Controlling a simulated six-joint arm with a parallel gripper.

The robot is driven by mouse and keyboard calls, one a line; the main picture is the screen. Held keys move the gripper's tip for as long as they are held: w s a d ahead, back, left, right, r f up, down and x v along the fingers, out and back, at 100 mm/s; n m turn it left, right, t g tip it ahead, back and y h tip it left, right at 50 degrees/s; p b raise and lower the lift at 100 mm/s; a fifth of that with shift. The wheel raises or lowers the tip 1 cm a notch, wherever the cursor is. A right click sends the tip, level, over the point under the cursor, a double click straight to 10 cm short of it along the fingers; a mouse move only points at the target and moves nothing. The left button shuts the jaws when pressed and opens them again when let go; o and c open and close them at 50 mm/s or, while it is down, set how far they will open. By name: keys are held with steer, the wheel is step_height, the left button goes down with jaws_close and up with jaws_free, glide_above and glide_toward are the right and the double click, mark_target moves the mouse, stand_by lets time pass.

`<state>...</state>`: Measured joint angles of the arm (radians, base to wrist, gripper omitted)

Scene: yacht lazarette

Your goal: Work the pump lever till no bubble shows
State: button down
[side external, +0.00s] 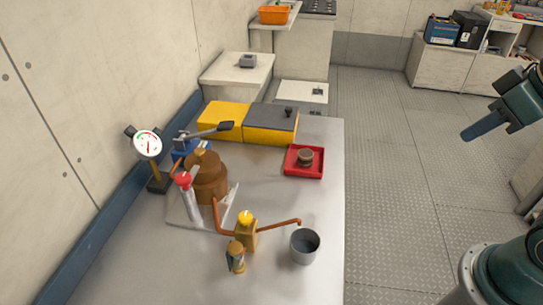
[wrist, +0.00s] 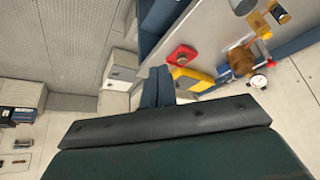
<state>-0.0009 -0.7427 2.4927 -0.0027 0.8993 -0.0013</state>
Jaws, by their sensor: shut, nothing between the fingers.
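The pump lever (side external: 212,130), with a dark flat grip, rises to the right from a blue pump body (side external: 192,147) behind the brown copper housing (side external: 206,178). A small brass-framed sight glass (side external: 236,258) stands at the front beside a brass valve block with a yellow knob (side external: 245,218). The glass is too small to tell whether a bubble shows. My gripper (side external: 468,135) is at the right, over the floor, well away from the lever and touching nothing. Its fingers (wrist: 157,86) are together and empty in the wrist view, with the pump set beyond them, upper right.
A dial gauge (side external: 148,145) and a red-topped cylinder (side external: 187,196) flank the housing. A grey cup (side external: 305,246) sits under the copper spout. A red tray (side external: 318,172) holds a round cap. A yellow box (side external: 222,120) stands behind. The bench's right front is clear.

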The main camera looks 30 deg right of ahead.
steer(key=w+a+r+n+y, duration=0.1)
steer(key=w+a+r+n, duration=0.2)
steer(key=w, duration=0.7)
steer(key=w+a+r+n+y, duration=0.1)
steer(key=w+a+r, duration=0.3)
steer(key=w, duration=0.6)
steer(key=w+a+f+n+y, duration=0.1)
steer(key=w+a+f+n, duration=0.1)
steer(key=w+a, duration=0.4)
steer(key=w+a+f+n+y, duration=0.1)
steer(key=w+a+f+n, duration=0.2)
steer(key=w, duration=0.9)
steer(key=shift+w+a+f+g+y, duration=0.15)
steer(key=shift+a+f+g+y, duration=0.4)
steer(key=shift+a, duration=0.95)
steer(key=shift+f, duration=0.2)
